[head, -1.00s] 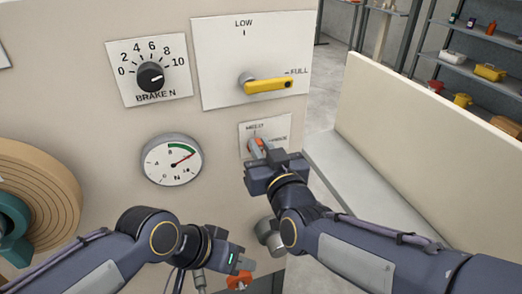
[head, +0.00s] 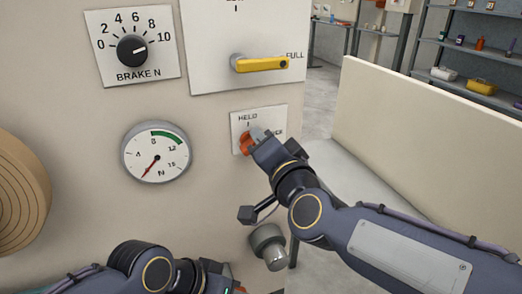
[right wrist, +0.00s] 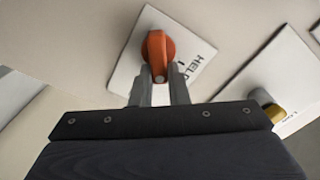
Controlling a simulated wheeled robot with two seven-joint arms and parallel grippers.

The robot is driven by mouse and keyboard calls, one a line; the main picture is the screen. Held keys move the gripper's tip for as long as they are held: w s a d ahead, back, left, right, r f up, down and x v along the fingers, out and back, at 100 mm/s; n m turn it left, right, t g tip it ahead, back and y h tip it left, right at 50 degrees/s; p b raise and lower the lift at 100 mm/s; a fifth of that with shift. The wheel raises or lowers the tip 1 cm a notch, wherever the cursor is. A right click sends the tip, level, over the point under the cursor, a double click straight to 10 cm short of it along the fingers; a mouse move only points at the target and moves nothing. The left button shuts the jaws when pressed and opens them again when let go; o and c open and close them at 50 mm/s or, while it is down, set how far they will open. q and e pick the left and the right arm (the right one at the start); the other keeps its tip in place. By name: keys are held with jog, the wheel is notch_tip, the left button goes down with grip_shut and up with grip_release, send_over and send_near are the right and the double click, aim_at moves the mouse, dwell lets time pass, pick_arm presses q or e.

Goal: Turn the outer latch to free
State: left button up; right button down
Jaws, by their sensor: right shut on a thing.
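The outer latch (head: 246,143) is an orange-red knob on a small white plate (head: 239,117) marked HELD at the top, with a partly covered label at its right. My right gripper (head: 260,140) is shut on the latch and hides much of it in the head view. In the right wrist view the latch (right wrist: 157,47) points down between the two fingers (right wrist: 161,85), with the HELD tick to the right of its tip. My left gripper (head: 218,279) is at the bottom edge of the head view, its fingertips hidden or cut off.
A yellow lever (head: 261,64) points to FULL above the latch. The BRAKE N dial (head: 132,50) and a gauge (head: 157,152) are to the left. A grey cylindrical part (head: 267,246) is below my right wrist. A cream wall panel (head: 430,150) stands at the right.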

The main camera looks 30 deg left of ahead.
jog(key=shift+w+d+f+m+b, duration=0.1)
jog(key=shift+f+m+b, duration=0.1)
jog(key=shift+m+b, duration=0.7)
jog(key=shift+s+a+f+m+b, duration=0.1)
jog(key=shift+f+m+b, duration=0.15)
jog(key=shift+m, duration=1.2)
jog(key=shift+w+d+f+m+b, duration=0.15)
jog(key=shift+m+b, duration=0.5)
jog(key=shift+m, duration=0.5)
jog(key=c, duration=1.4)
grip_release()
jog(key=v, duration=0.8)
